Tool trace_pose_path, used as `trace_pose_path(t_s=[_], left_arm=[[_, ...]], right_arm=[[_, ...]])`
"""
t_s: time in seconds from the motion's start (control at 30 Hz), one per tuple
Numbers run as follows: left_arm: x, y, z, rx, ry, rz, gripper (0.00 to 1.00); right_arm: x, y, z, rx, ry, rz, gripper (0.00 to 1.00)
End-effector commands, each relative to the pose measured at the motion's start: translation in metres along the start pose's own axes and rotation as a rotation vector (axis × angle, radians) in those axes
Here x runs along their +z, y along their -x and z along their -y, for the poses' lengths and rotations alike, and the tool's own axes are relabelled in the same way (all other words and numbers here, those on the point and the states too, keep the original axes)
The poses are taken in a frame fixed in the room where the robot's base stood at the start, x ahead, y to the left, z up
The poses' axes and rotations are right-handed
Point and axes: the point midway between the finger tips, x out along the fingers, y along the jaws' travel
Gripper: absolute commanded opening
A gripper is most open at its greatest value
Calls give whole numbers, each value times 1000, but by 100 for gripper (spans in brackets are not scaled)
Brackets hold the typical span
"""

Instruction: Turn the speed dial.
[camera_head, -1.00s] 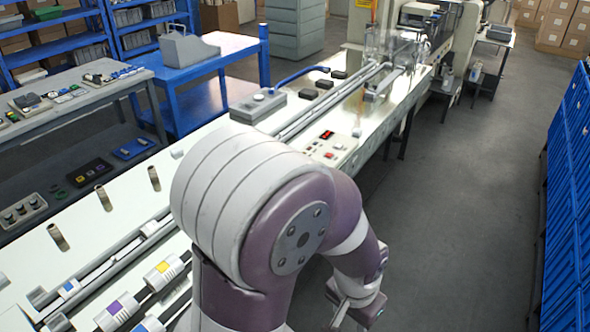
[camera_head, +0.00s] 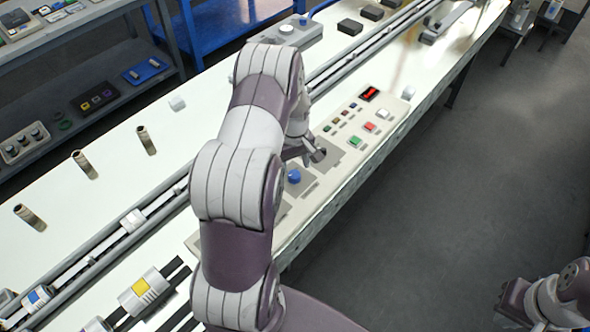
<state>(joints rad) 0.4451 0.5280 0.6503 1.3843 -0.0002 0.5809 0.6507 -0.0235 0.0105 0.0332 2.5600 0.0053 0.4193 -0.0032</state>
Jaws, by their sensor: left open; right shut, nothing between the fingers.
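The control panel (camera_head: 352,175) is a long beige unit along the front edge of the bench. A blue knob (camera_head: 293,176) stands on it, close beside my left arm. My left gripper (camera_head: 314,156) is open and low over the panel, just up and right of the blue knob. A dark piece shows at its fingers; I cannot tell whether it is a dial or a fingertip, nor which knob is the speed dial. My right gripper (camera_head: 508,301) is shut and empty at the lower right, over the floor, away from the panel.
The panel also has a red display (camera_head: 369,94), a green button (camera_head: 355,141), a red button (camera_head: 369,127) and a white button (camera_head: 383,113). A rail (camera_head: 345,57) runs behind it. The aisle floor (camera_head: 480,170) is clear.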

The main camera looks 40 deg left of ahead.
Motion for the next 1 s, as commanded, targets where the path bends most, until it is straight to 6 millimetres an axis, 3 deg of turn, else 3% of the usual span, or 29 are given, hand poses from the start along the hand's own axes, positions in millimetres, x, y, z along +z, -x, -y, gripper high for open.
trace_pose_path(t_s=[0.2,0.53,0.57,0.7,0.73,1.0], left_arm=[[0,-34,0,0,-2,0,64],[0,-42,-1,1,-3,-2,64],[0,-42,-1,1,-3,-2,58],[0,-42,-1,1,-3,-2,12],[0,-42,-1,1,-3,-2,8],[0,-41,-1,1,-23,-2,8]], right_arm=[[-1,7,0,0,0,1,0],[-1,7,0,0,0,0,0],[-1,7,0,0,0,0,0],[-1,7,0,0,0,0,0],[-1,7,0,0,0,0,0],[-1,6,0,0,0,0,0]])
